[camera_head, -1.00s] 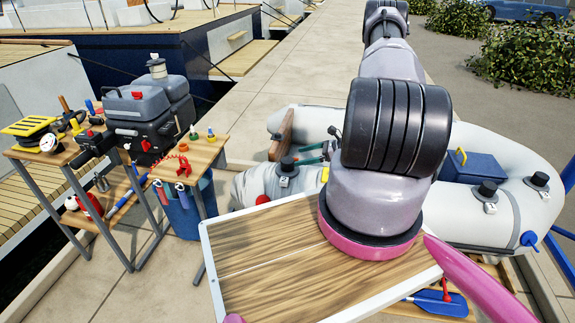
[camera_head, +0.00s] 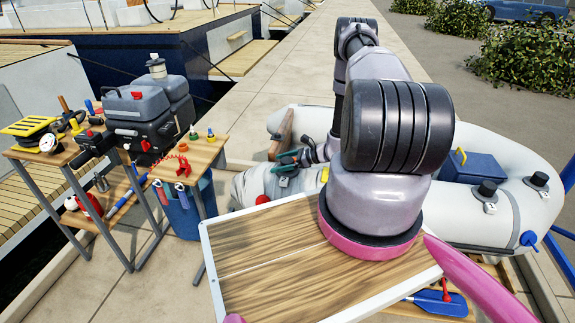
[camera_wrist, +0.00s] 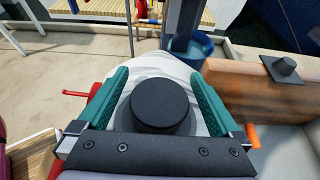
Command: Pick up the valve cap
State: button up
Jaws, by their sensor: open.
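A round black valve cap (camera_wrist: 160,104) sits on the pale tube of the inflatable boat in the wrist view. My gripper (camera_wrist: 160,76) is open, with one teal finger on each side of the cap. A gap shows between the cap and each finger, and nothing is held. In the head view my gripper (camera_head: 287,157) is low over the left end of the boat (camera_head: 515,215), and it mostly hides this cap there. Two similar black caps, one (camera_head: 487,188) and another (camera_head: 539,180), sit on the boat's right part.
A wooden tabletop (camera_head: 270,260) lies in front of me. A tool bench (camera_head: 205,152) and a blue bucket (camera_head: 183,215) stand left of the boat.

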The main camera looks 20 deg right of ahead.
jog(key=c, duration=1.4)
jog(key=shift+r, duration=0.15)
